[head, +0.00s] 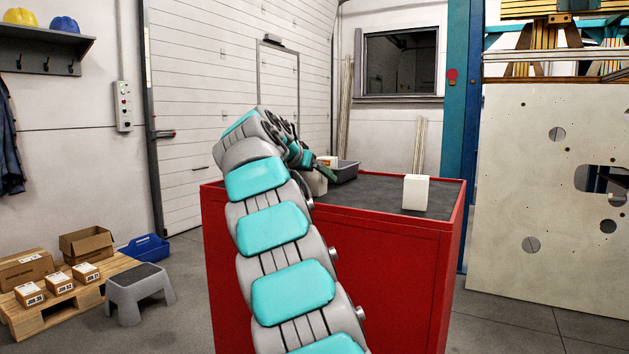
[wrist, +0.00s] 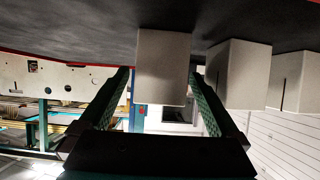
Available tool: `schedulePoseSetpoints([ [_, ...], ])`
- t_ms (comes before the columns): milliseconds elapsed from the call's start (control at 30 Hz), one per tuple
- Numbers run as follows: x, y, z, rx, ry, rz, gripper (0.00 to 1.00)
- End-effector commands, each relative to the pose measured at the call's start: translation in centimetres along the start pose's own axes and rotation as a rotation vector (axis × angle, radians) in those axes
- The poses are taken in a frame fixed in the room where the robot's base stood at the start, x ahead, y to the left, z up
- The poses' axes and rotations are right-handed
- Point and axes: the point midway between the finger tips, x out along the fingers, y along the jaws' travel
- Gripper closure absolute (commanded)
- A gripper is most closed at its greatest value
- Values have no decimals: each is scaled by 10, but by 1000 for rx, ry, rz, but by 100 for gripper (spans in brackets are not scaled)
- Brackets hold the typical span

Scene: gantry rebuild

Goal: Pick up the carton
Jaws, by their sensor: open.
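In the wrist view, which appears upside down, a plain pale carton (wrist: 164,68) stands on the dark top, in line with the gap between my fingers. My gripper (wrist: 160,95) is open, with one finger on each side of the carton's outline. I cannot tell whether the fingers touch it or how deep it sits between them. In the head view my gripper (head: 327,171) is low over the red cabinet (head: 385,252), partly hidden by my arm. A white carton (head: 416,193) stands upright near the cabinet's right end; I cannot tell whether it is the same one.
Two more pale boxes stand close beside the carton in the wrist view, a nearer one (wrist: 240,74) and one at the edge (wrist: 297,82).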

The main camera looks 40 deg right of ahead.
Motion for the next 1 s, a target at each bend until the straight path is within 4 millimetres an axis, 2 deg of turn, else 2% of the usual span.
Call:
schedulePoseSetpoints([
  [200,0,0,0,0,2,-1,4],
  [1000,0,0,0,0,2,-1,94],
])
